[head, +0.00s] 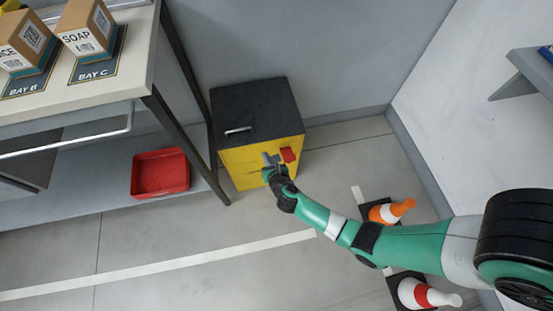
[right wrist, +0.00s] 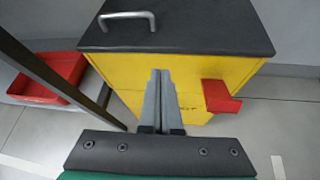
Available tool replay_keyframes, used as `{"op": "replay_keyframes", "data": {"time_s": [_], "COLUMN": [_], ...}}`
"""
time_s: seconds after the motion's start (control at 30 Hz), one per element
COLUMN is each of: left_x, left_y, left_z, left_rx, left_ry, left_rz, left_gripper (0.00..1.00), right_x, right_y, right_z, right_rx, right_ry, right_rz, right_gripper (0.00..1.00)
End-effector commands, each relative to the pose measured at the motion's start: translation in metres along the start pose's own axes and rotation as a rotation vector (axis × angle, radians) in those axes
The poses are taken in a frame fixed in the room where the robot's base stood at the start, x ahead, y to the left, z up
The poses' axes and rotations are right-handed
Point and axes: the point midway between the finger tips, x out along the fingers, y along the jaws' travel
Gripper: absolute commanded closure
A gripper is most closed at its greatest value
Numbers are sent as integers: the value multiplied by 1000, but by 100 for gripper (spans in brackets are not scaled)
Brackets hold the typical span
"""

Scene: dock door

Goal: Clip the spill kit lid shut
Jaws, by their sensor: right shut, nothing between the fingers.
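The spill kit is a yellow box (head: 238,168) with a flat black lid (head: 255,108) that lies down on it. A metal handle (head: 238,130) sits on the lid's top, and it also shows in the right wrist view (right wrist: 127,15). A red clip (head: 288,155) sticks out from the front face, below the lid edge; it also shows in the right wrist view (right wrist: 220,97). My right gripper (head: 268,159) is shut and empty in front of the yellow face, left of the red clip. Its fingertips (right wrist: 160,73) point at the face; I cannot tell whether they touch. My left gripper is not in view.
A bench with a grey top (head: 110,72) stands at the left, with boxes on it and a dark leg near the kit. A red tray (head: 160,173) lies on its lower shelf. Cones (head: 392,211) stand on the floor beside my right arm. A wall shelf (head: 530,70) juts out at the right.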

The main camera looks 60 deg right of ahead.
Motion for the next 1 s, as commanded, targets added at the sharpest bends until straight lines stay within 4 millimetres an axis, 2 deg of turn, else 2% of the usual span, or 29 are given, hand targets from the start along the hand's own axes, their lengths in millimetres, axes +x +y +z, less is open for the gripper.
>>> {"op": "replay_keyframes", "data": {"time_s": [0.03,0.1,0.2,0.3,0.37,0.73,0.87,1.0], "left_x": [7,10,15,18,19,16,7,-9], "left_y": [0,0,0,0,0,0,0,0], "left_z": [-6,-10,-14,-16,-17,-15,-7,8], "left_rx": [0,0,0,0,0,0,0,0], "left_ry": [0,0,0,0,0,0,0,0], "left_rz": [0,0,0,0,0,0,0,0], "left_gripper": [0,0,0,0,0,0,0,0], "right_x": [-9,-21,-39,-51,-54,-50,-36,-9], "right_y": [-29,-62,-95,-113,-118,-118,-120,-126], "right_z": [-30,-64,-96,-108,-111,-111,-116,-124], "right_rx": [-51,-99,-130,-138,-139,-133,-130,-130], "right_ry": [57,120,186,214,222,218,217,216], "right_rz": [-47,-94,-141,-165,-173,-173,-175,-176], "right_gripper": [100,100,100,100,100,100,100,100]}}
